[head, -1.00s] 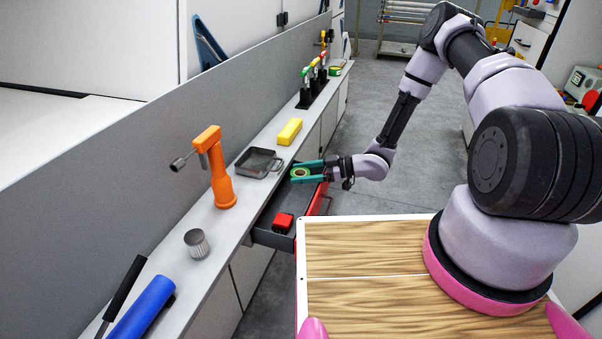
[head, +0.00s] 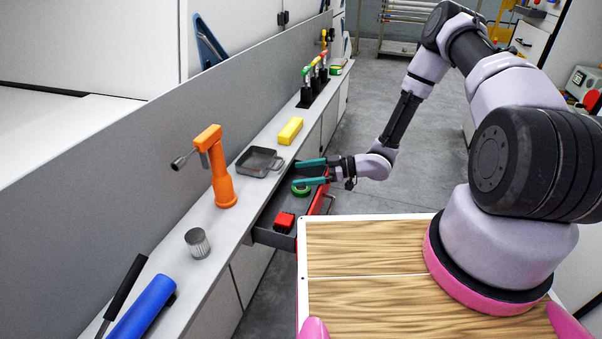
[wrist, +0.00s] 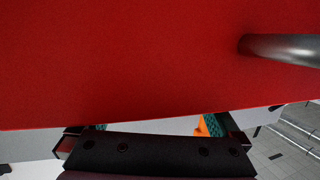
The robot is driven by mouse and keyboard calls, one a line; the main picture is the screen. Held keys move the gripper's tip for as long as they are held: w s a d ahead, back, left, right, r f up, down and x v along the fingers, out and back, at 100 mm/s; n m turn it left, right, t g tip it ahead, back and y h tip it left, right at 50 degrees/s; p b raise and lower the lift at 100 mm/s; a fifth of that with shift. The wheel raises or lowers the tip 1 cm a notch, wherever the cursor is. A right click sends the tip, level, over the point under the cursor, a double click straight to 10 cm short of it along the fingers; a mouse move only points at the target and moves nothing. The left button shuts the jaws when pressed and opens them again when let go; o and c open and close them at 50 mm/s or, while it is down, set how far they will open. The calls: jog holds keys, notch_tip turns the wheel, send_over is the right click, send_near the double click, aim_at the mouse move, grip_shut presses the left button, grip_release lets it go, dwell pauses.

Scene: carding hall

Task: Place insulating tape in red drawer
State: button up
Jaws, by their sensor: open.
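The red drawer (head: 276,238) is pulled out from the counter, and its dark inside shows in the head view. A green roll of insulating tape (head: 301,190) lies inside the drawer, towards its far end. My gripper (head: 311,173) is open and empty, with its teal fingers over the drawer just above the tape and apart from it. The wrist view is mostly filled by the red drawer front (wrist: 130,60) and its grey handle (wrist: 285,47). The tape is hidden in that view.
A red block-like object (head: 284,221) lies in the near part of the drawer. On the counter stand an orange tool (head: 222,180), a grey tray (head: 259,162), a yellow box (head: 290,131) and a ribbed grey cup (head: 197,243). Grey floor right of the drawer is clear.

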jog(key=v, duration=1.1)
jog(key=shift+d+r, duration=0.2)
jog(key=shift+d, duration=0.05)
jog(key=w+d+r+m+t+h, duration=0.4)
jog(key=w+d+r+t+h, duration=0.35)
jog(key=w+r, duration=0.55)
jog(key=d+r+m+h, duration=0.3)
jog(key=d+r, duration=0.2)
jog(key=r, duration=0.3)
jog(key=d+r+m+h, duration=0.3)
jog(key=d+r+h, duration=0.1)
jog(key=r, duration=0.4)
jog(key=s+r+m+h, duration=0.1)
jog(key=s+r+m, duration=0.3)
jog(key=s+r, duration=0.5)
jog(key=s+r+m+h, duration=0.1)
jog(key=s+r+m, duration=0.45)
jog(key=s, duration=0.55)
jog(key=s+a+r+m+g+y, duration=0.1)
jog(key=s+a, duration=0.4)
jog(key=s, duration=0.6)
jog(key=shift+r+m+y, duration=0.35)
jog(key=shift+r+y, duration=0.4)
jog(key=shift+y, duration=0.3)
